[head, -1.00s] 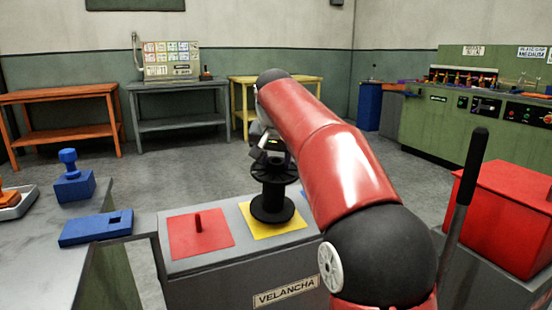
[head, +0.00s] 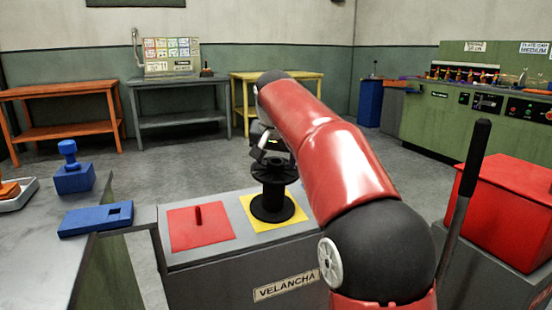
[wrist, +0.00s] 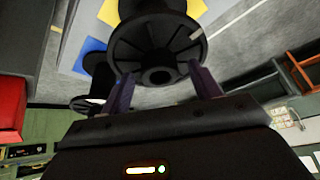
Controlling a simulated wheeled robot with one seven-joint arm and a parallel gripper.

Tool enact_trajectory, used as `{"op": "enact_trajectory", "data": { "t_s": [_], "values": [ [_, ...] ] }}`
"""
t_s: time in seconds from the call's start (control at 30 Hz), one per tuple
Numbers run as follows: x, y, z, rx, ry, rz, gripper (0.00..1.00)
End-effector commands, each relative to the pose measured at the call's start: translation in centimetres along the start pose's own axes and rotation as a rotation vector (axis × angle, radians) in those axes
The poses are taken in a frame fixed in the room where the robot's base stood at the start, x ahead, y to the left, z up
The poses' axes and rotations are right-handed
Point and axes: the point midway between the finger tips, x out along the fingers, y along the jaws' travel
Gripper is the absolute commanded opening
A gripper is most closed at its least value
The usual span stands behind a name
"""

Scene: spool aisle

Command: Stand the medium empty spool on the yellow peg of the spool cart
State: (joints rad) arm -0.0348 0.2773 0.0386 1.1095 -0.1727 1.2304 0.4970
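The black empty spool (head: 272,192) stands upright over the yellow square (head: 252,219) of the grey spool cart (head: 177,258). It hides the yellow peg, so I cannot see how it sits on it. My gripper (head: 271,155) is just above the spool's upper flange, partly hidden by my red arm. In the wrist view, the spool's round end flange with its central hole (wrist: 158,75) is close in front of my gripper (wrist: 162,73). The two fingers are spread apart at the near side of the flange, and nothing is visibly clamped between them.
A red square with a red peg (head: 199,215) is on the cart left of the spool. A blue block (head: 96,219) and blue stand (head: 73,176) are on the left bench. A red box (head: 508,208) and a dark upright lever (head: 466,195) are at the right. Open floor lies behind the cart.

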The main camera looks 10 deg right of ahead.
Motion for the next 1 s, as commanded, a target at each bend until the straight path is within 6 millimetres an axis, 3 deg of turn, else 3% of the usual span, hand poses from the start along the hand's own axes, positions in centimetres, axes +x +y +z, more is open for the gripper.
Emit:
{"op": "enact_trajectory", "data": {
  "t_s": [0.33, 0.7, 1.0],
  "values": [
    [-0.4, 0.0, 0.0, 0.0, -0.001, 0.0, 0.66],
    [-6.2, 0.0, -0.1, 0.0, 0.001, -0.001, 0.66],
    [-7.8, 0.0, 0.0, 0.0, -0.001, 0.0, 0.66]
  ]
}}
